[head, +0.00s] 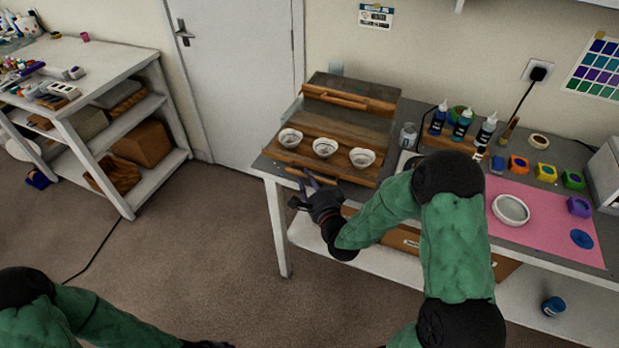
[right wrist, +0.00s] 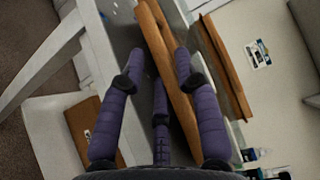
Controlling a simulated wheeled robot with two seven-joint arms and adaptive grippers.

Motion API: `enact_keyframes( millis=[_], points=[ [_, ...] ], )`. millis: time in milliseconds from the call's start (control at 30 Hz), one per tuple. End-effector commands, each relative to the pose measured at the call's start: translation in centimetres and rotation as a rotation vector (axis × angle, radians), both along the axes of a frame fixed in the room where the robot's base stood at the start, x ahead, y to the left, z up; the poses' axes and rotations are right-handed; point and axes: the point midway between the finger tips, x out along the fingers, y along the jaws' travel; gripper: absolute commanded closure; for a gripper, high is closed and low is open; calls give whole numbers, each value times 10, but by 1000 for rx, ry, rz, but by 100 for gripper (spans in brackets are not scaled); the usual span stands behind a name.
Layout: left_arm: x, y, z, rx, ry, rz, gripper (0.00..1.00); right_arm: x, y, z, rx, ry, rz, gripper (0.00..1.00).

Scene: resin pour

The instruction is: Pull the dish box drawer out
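The dish box (head: 354,122), wooden with a grey panel, stands at the table's left end. Three small white dishes (head: 325,147) sit in a row on its wooden front part; I cannot tell how far the drawer is out. My right gripper (head: 306,181), with purple fingers, is at the box's front edge. In the right wrist view, its fingers (right wrist: 160,62) are spread on either side of a wooden bar (right wrist: 163,45), with slight gaps, so it seems open. Only a dark bit of my left gripper (head: 207,344) shows at the bottom edge of the head view.
Bottles (head: 462,124) and colored pots (head: 545,170) stand right of the box. A pink mat (head: 540,222) holds a white round dish (head: 510,209). A lower shelf (head: 375,262) lies under the table.

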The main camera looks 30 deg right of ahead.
Motion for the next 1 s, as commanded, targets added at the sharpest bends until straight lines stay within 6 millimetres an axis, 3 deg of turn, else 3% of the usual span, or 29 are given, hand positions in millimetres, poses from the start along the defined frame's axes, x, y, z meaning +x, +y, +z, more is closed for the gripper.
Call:
enact_keyframes(
  millis=[367, 800, 1000],
  points=[
    [0, 0, 0, 0, 0, 0, 60, -9, -2, 2, -2, -3, -4, 67],
    [0, 0, 0, 0, 0, 0, 60, -90, 5, 2, -2, -3, -5, 67],
    [0, 0, 0, 0, 0, 0, 60, -113, 7, 1, -2, -2, -3, 67]
  ],
)
